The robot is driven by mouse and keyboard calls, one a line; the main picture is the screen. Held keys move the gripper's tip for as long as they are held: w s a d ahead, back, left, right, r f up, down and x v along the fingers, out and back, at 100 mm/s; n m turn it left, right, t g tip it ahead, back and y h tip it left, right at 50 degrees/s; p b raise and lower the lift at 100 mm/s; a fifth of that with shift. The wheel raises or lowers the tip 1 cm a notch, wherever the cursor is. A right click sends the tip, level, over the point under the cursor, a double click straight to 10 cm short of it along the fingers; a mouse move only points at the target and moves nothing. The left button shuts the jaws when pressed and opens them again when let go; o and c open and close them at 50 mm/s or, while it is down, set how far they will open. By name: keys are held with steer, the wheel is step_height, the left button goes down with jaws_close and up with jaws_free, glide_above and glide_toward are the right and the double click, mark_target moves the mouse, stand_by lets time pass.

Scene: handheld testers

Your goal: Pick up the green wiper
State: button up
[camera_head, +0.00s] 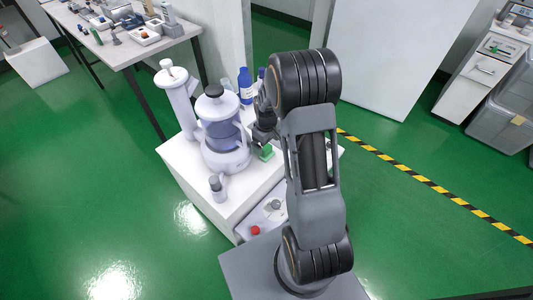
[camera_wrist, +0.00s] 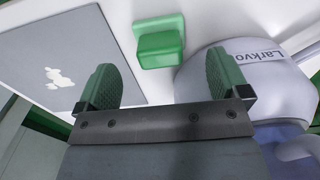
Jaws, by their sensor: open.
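The green wiper (camera_wrist: 158,45) lies on the white worktop in the wrist view, a small block with a flatter plate behind it. In the head view the wiper (camera_head: 266,153) is a small green shape beside the round-bodied device. My gripper (camera_wrist: 160,72) is open, its two green ribbed fingers apart and nothing between them. In the head view my gripper (camera_head: 262,125) is small and dark, partly hidden by my arm.
A white and blue-grey device (camera_wrist: 210,65) marked "Larkvo" stands close to the right finger. A grey panel (camera_wrist: 85,45) with a white spill lies at left. Blue bottles (camera_head: 245,85) stand behind the device. A small jar (camera_head: 217,188) stands at the worktop's front left.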

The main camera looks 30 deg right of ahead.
mark_target(266, 147)
step_height(266, 147, down, 5)
steer(key=shift+f+b, duration=0.15)
steer(key=shift+b, duration=0.85)
steer(key=shift+c, duration=0.4)
steer(key=c, duration=0.9)
